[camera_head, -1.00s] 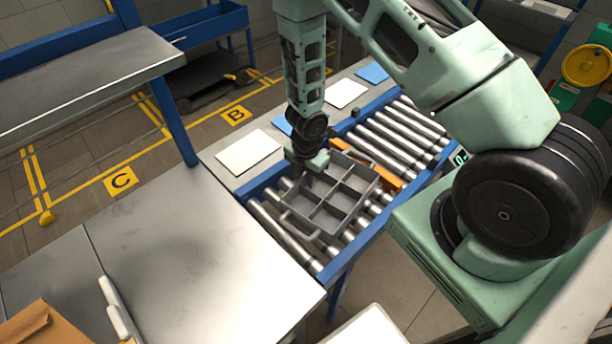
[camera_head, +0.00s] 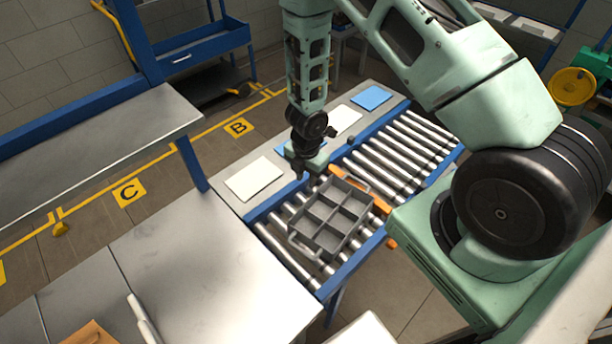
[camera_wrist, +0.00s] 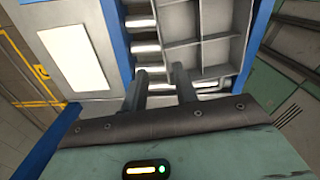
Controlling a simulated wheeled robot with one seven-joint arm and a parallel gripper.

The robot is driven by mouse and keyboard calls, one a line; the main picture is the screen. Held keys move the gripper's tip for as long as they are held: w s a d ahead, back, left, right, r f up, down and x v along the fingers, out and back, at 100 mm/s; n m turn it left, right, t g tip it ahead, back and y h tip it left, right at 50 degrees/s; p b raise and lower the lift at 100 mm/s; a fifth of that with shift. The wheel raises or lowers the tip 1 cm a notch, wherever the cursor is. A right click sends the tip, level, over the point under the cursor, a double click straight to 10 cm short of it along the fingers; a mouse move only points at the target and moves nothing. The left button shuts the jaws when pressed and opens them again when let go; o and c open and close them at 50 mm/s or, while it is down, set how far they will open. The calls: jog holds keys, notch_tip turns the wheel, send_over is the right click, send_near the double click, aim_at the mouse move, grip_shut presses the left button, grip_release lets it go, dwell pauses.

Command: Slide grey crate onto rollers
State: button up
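The grey crate (camera_head: 324,240), a shallow tray with several compartments, rests on the metal rollers (camera_head: 287,254) of the near part of the blue-framed conveyor. Its handle is on the side toward the steel table. My gripper (camera_head: 304,174) points down by the crate's far left corner, apart from its middle. In the wrist view, the two fingers of my gripper (camera_wrist: 161,90) stand apart with a gap between them. The left finger is over the rollers and the right one is close to the crate wall (camera_wrist: 196,74). I cannot tell whether a finger touches the crate.
An orange bar (camera_head: 372,188) crosses the conveyor beyond the crate. Bare rollers (camera_head: 400,150) continue past it. White (camera_head: 255,178) and blue (camera_head: 371,97) cards lie on the grey ledge alongside. A steel table (camera_head: 200,270) stands at the near left.

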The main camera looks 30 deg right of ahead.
jog(key=shift+r, duration=1.9)
jog(key=s+a+r+m+t+h+b, duration=0.1)
jog(key=s+a+r+m+b, duration=0.65)
jog(key=b, duration=0.55)
jog(key=s+a+m+b, duration=0.3)
jog(key=s+a+b, duration=0.1)
jog(key=s, duration=0.3)
jog(key=s+a+m+g+y+b, duration=0.1)
jog(key=s+a+m+b, duration=0.3)
jog(key=s, duration=0.3)
jog(key=shift+s+r+y, duration=0.25)
jog(key=shift+r+y, duration=0.05)
